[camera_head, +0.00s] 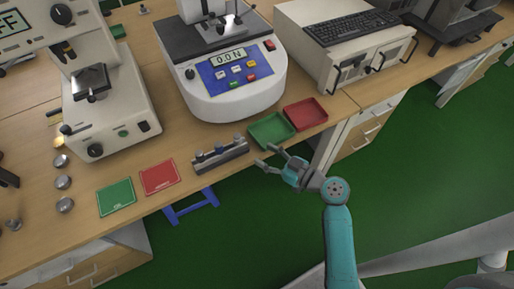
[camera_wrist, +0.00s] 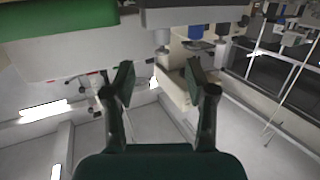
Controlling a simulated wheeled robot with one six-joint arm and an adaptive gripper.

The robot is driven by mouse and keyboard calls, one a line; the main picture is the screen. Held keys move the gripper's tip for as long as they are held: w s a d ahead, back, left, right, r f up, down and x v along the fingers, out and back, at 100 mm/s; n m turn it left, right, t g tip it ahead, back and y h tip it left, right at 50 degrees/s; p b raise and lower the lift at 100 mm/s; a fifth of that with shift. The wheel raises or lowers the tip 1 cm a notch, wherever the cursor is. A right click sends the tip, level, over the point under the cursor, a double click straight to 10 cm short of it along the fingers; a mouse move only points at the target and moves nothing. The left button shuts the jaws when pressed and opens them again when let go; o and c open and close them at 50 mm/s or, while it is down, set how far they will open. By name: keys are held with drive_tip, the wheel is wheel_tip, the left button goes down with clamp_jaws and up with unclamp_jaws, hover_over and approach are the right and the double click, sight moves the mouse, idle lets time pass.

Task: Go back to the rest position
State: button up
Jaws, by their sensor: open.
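My gripper (camera_head: 269,159) is open and empty in the head view, at the front edge of the bench, just in front of the green tray. Its two fingers also show spread apart in the wrist view (camera_wrist: 160,80), with nothing between them. My teal arm reaches up to it from the bottom right in the head view. The wrist view looks toward the room's walls and lights, with the underside of a green object (camera_wrist: 60,20) at its top left.
A green tray (camera_head: 271,131) and a red tray (camera_head: 306,114) sit at the bench edge. A holder (camera_head: 220,154), a red card (camera_head: 160,178) and a green card (camera_head: 116,197) lie left of them. A force tester (camera_head: 232,88) stands behind. Green floor (camera_head: 270,225) is open in front.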

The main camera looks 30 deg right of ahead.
drive_tip(key=shift+s, duration=0.15)
drive_tip(key=s+a+f+m+g+h, duration=0.1)
drive_tip(key=s+a+f+m+h, duration=0.2)
drive_tip(key=s, duration=0.6)
drive_tip(key=s+a+f+m+g+h, duration=0.1)
drive_tip(key=s+f+m+h, duration=0.25)
drive_tip(key=s, duration=0.45)
drive_tip(key=s+a+r+n+t, duration=0.1)
drive_tip(key=s+r+t, duration=0.1)
drive_tip(key=s+r, duration=1)
drive_tip(key=v, duration=0.3)
drive_tip(key=shift+s, duration=0.3)
drive_tip(key=shift+a+f+n+h, duration=0.1)
drive_tip(key=shift+a+n+h, duration=0.05)
drive_tip(key=shift+n+h, duration=0.1)
